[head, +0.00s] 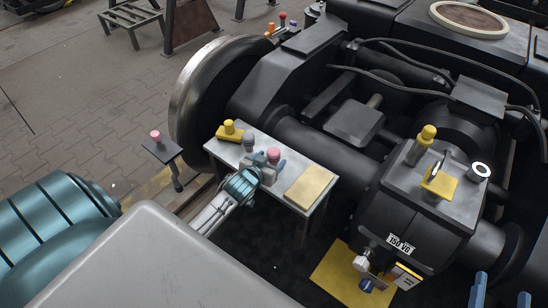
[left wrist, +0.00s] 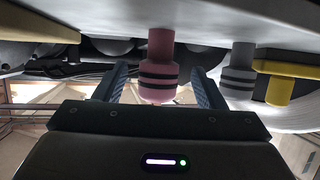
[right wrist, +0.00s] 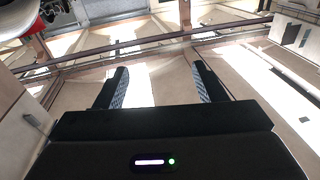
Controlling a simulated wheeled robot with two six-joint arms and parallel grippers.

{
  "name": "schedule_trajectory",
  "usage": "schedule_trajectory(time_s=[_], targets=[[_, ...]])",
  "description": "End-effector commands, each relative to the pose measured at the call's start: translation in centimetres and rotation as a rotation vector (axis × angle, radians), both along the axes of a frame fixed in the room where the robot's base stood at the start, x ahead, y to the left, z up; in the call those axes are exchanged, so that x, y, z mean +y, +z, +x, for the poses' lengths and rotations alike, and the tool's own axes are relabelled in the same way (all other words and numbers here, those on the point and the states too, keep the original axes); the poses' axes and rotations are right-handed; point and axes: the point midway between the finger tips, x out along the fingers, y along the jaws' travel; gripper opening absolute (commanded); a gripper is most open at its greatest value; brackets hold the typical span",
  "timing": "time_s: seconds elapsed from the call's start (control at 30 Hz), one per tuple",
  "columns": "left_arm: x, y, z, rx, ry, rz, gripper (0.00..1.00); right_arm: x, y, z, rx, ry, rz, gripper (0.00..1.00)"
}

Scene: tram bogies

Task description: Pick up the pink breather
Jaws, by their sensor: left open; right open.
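A pink breather (head: 273,155) with a round cap stands on the small light table (head: 225,156) beside the bogie. My left gripper (head: 265,164) is open at this breather, one finger on each side. In the left wrist view, which looks upside down, the pink breather (left wrist: 160,68) with dark bands sits between the open fingers (left wrist: 160,88), with gaps visible on both sides. My right gripper (head: 500,293) is open and empty at the lower right; its fingers (right wrist: 160,87) also show in the right wrist view. A second pink-topped piece (head: 155,135) stands on a separate small stand.
A grey breather (head: 249,141) and a yellow part (head: 229,131) stand close by; a tan pad (head: 310,187) lies at the table's right. The black gearbox (head: 400,215) and wheel (head: 190,100) flank the table. Paved floor (head: 80,100) is free at left.

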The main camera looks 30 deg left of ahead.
Motion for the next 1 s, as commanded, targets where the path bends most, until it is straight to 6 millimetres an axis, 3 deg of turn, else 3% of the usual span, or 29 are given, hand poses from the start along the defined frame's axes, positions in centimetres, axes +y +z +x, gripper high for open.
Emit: schedule_trajectory(time_s=[0.3,0.63,0.67,0.9,1.0], targets=[[0.3,-1.0,3.8,-0.001,0.0,0.0,0.64,-0.2,4.9,0.4,-0.274,-0.011,-0.018,0.64],[0.4,-1.1,4.3,-0.001,-0.001,0.001,0.64,-0.3,5.8,0.3,-0.32,-0.012,-0.02,0.64],[0.4,-1.1,4.3,-0.001,-0.001,0.001,0.62,-0.3,5.8,0.3,-0.32,-0.012,-0.02,0.64],[0.4,-1.1,4.3,-0.001,-0.001,0.001,0.15,-0.3,5.8,0.3,-0.319,-0.012,-0.02,0.64],[0.4,-1.1,4.3,-0.001,-0.001,0.001,0.14,-0.3,5.8,0.3,-0.318,-0.012,-0.019,0.64]])
